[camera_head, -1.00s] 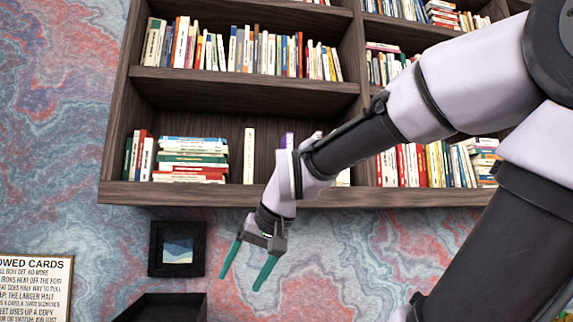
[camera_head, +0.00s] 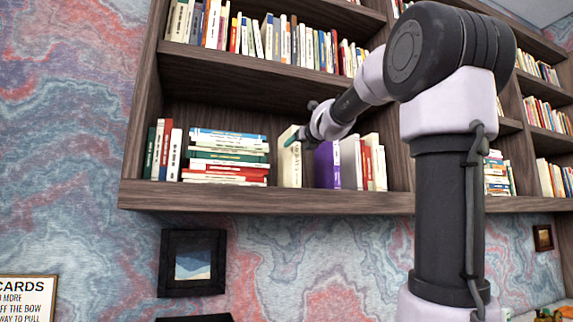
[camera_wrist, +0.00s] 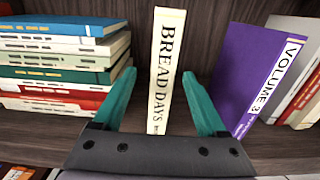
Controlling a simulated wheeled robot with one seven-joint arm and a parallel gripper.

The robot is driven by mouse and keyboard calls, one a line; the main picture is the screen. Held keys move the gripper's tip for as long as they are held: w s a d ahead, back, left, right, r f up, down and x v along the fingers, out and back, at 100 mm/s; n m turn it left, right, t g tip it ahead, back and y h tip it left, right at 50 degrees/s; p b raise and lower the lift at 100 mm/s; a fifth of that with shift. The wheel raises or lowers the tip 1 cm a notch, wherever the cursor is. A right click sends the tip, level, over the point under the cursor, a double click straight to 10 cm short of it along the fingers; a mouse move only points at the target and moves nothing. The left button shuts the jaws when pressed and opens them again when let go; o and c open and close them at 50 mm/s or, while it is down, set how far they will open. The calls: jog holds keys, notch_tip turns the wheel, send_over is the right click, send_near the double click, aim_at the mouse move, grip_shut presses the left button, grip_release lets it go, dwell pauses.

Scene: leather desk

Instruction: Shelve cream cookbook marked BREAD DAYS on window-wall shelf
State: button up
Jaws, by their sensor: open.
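The cream cookbook marked BREAD DAYS (camera_wrist: 166,70) stands nearly upright on the shelf, spine facing out, in the wrist view. It also shows in the head view (camera_head: 289,168) on the shelf's lower level (camera_head: 300,202). My gripper (camera_wrist: 158,78) is open, with one teal finger on each side of the spine. A gap shows between the book and each finger in the wrist view. In the head view my gripper (camera_head: 292,139) is at the book's upper part, mostly hidden by my wrist.
Left of the book lies a stack of flat books (camera_head: 226,158). To its right a purple VOLUME 3 book (camera_wrist: 253,75) stands tilted in the wrist view, with cream and red books beyond. A shelf board (camera_head: 250,83) closes the space above. A dark picture frame (camera_head: 193,236) hangs below.

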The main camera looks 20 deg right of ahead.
aim_at(288, 153)
jog(key=w, duration=0.5)
jog(key=shift+w, duration=0.25)
jog(key=w, duration=0.5)
jog(key=shift+d+f, duration=0.1)
jog(key=shift+d, duration=0.1)
grip_shut()
jog(key=shift+s, duration=0.1)
dwell(0.8)
